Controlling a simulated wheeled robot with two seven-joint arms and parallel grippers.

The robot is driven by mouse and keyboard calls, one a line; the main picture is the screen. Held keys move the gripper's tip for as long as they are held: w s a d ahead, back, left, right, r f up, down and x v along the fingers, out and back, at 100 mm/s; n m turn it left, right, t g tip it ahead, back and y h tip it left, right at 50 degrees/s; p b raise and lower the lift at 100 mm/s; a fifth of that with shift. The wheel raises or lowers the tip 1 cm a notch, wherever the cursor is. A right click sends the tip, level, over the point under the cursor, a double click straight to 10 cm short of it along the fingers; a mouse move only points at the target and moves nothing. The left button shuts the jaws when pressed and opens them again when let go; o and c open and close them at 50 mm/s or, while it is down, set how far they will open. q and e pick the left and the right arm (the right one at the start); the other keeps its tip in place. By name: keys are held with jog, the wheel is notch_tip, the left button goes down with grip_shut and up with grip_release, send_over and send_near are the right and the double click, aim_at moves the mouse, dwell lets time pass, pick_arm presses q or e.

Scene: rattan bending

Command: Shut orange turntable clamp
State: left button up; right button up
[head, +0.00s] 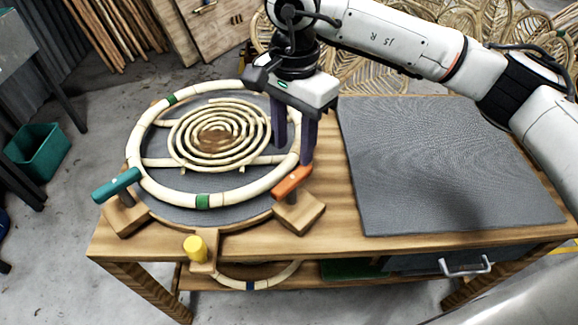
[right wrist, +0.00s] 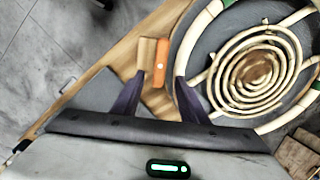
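The orange turntable clamp (head: 291,183) is a short bar handle on a wooden block (head: 302,214) at the right front of the round turntable (head: 172,213). Its handle lies at a slant, close to the rattan ring (head: 240,193). My right gripper (head: 293,155) is open, fingers pointing down, just behind and above the orange handle. In the right wrist view the orange handle (right wrist: 160,62) shows between and just beyond the two fingertips (right wrist: 159,80); I cannot tell whether they touch it. A teal clamp (head: 117,185) and a yellow clamp (head: 195,249) sit on the left and front blocks. My left gripper is out of view.
A rattan spiral (head: 225,160) lies inside the ring. A grey mat (head: 440,165) covers the bare right side of the wooden table (head: 330,235). A drawer with a metal handle (head: 466,268) is below. A green bin (head: 38,152) stands on the floor at left.

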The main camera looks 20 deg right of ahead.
aim_at(293, 177)
notch_tip(293, 177, down, 9)
jog(key=shift+r+p, duration=0.2)
jog(key=shift+p, duration=0.25)
jog(key=shift+a, duration=0.1)
grip_shut()
